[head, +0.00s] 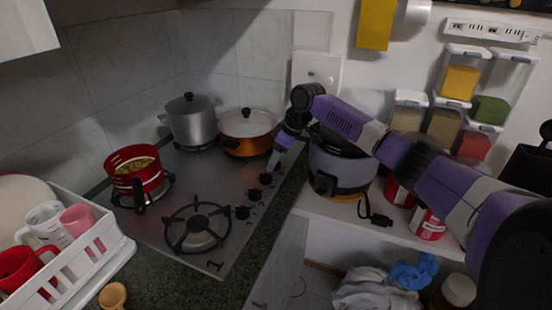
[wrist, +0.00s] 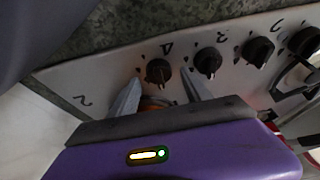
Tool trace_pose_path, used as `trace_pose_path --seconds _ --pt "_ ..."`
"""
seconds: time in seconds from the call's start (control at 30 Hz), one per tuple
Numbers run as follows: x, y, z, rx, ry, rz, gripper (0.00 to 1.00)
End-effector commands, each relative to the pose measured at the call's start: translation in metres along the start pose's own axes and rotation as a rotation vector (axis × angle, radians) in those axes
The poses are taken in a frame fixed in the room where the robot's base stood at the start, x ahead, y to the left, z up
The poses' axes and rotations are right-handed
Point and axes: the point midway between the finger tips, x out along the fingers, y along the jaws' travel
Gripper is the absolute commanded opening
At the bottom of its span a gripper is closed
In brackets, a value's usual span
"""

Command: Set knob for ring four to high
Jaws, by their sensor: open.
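The knob for ring four (wrist: 158,71) is black and round, with a "4" printed beside it on the steel panel. In the wrist view it sits at the tips of my gripper (wrist: 160,80), between the two grey fingers. My gripper is open, with a gap on both sides of the knob; I cannot tell whether either finger touches it. In the head view my gripper (head: 274,163) points down at the far end of the knob row and hides that knob. The stove (head: 180,185) carries the row along its right edge.
The knob for ring three (wrist: 208,62) is close to the right finger, with more knobs beyond. An orange pot (head: 246,143), a grey pot (head: 192,130) and a red pot (head: 133,183) stand on burners. A grey cooker (head: 342,178) stands right of my gripper.

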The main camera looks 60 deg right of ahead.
Motion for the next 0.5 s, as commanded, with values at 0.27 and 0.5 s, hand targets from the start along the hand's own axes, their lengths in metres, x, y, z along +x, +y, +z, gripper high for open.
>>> trace_pose_path --seconds 0.27,0.5 --pt "0.0006 -0.0001 0.0002 0.0 0.0 0.0 0.45" --pt "0.0004 -0.0001 0.0002 0.0 0.0 0.0 0.0"
